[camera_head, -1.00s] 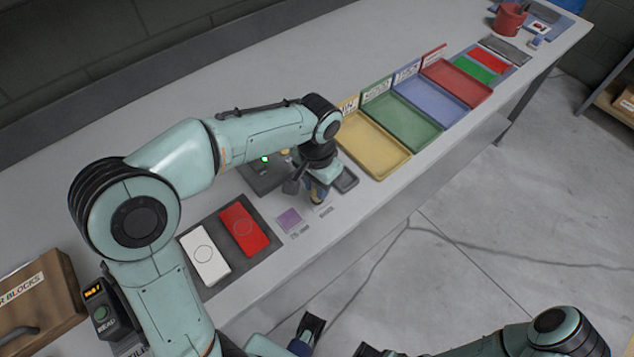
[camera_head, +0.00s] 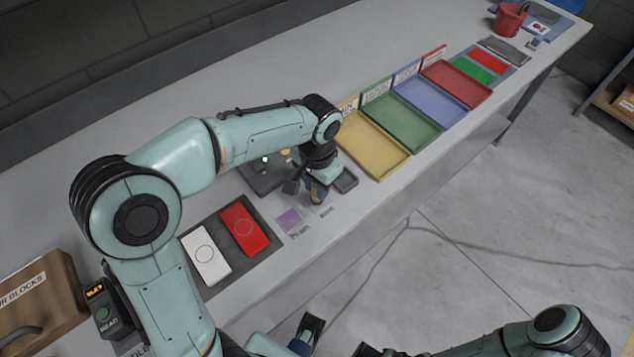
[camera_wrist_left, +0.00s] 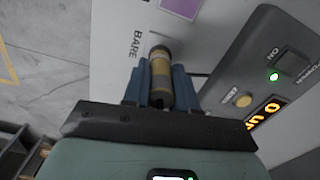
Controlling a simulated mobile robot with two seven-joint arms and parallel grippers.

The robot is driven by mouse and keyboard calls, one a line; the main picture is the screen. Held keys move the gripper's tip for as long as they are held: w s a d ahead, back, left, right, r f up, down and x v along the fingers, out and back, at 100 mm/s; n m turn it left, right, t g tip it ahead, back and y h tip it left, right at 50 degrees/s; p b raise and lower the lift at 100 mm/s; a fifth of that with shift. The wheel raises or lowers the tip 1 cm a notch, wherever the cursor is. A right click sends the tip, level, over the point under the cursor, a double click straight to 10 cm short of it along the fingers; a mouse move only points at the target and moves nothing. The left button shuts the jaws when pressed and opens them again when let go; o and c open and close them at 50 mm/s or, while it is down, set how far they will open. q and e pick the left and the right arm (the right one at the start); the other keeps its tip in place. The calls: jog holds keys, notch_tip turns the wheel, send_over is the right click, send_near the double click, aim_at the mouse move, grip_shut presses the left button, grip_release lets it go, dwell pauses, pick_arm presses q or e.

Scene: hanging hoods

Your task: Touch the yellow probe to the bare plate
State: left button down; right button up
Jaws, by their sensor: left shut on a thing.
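The yellow probe (camera_wrist_left: 160,78), a short yellowish cylinder with dark bands and a dark end, is in the left wrist view. My left gripper (camera_wrist_left: 160,92) is shut on it, with a blue finger on each side. In the head view my left gripper (camera_head: 317,189) is low over the bench, right of the purple plate (camera_head: 289,219). The BARE label (camera_wrist_left: 138,45) lies beside the probe's tip. The probe hides most of the spot there, and I cannot tell whether its tip touches the plate. My right gripper seems to show dark at the bottom (camera_head: 308,328), its jaws unclear.
A dark gauge box (camera_wrist_left: 270,80) with a lit display, a green light and a yellow button stands close to the probe. White (camera_head: 206,256) and red (camera_head: 243,230) tiles lie on a dark mat. Coloured trays, including a yellow one (camera_head: 374,146), line the bench further right.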

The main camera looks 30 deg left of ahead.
pick_arm(q)
jog(key=shift+w+r+p, duration=0.1)
jog(key=shift+r+p, duration=2.25)
jog(key=shift+r, duration=1.05)
pick_arm(e)
jog(key=r, duration=0.1)
jog(key=w+r, duration=0.1)
jog(key=r, duration=0.1)
jog(key=w+r, duration=0.1)
jog(key=r, duration=0.1)
jog(key=shift+r, duration=0.25)
pick_arm(q)
jog(key=shift+f, duration=0.1)
